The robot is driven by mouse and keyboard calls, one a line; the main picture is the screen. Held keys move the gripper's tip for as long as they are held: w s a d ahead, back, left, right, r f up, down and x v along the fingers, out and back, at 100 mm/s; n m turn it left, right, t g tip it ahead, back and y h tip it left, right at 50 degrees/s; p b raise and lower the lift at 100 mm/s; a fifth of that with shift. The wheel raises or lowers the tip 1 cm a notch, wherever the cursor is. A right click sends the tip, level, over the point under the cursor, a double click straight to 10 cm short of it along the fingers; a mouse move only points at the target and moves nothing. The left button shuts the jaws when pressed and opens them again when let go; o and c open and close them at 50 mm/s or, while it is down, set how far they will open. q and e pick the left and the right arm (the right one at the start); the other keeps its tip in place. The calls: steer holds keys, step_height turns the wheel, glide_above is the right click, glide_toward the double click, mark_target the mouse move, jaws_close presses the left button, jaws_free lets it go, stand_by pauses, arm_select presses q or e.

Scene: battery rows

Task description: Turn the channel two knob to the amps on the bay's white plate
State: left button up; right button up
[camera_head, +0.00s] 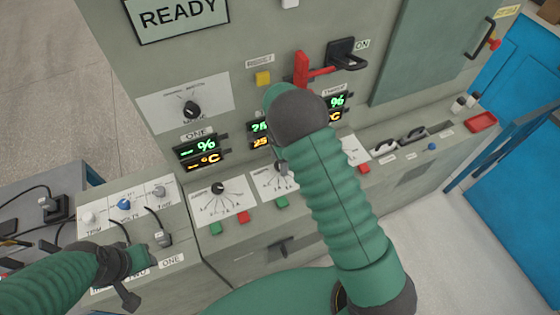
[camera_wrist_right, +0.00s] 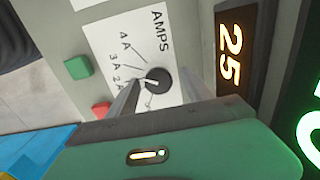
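The channel two knob (camera_wrist_right: 158,80) is black and round with a white mark pointing left in the right wrist view. It sits on a white plate (camera_wrist_right: 122,28) lettered AMPS, with a scale including 2A, 3A and 4A. My right gripper's fingers (camera_wrist_right: 158,90) are apart, one on each side of the knob; whether they touch it cannot be told. In the head view my right arm hides most of that gripper, while the plate (camera_head: 262,184) shows partly. My left gripper (camera_head: 135,270) is at the lower left beside a small control box; its fingers are unclear.
The channel one dial (camera_head: 218,187) is to the left. Below the dials are green and red buttons (camera_head: 243,217). A display (camera_wrist_right: 231,55) reading 25 stands close to the knob. A red lever (camera_head: 312,75) juts out above. The left box (camera_head: 95,250) bears knobs and cables.

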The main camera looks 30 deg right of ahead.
step_height(320, 180, up, 12)
steer(key=shift+b, duration=0.35)
stand_by(0.4)
steer(key=s+a+n+t, duration=0.1)
steer(key=s+a+n, duration=0.2)
steer(key=s+n, duration=0.6)
steer(key=s+a+n+t, duration=0.1)
steer(key=s+a+n, duration=0.1)
steer(key=s+n, duration=0.7)
steer(key=shift+s+a+r+n+t, duration=0.25)
steer(key=shift+s+a+n+t, duration=0.05)
steer(key=shift+a, duration=0.1)
steer(key=shift+s, duration=0.15)
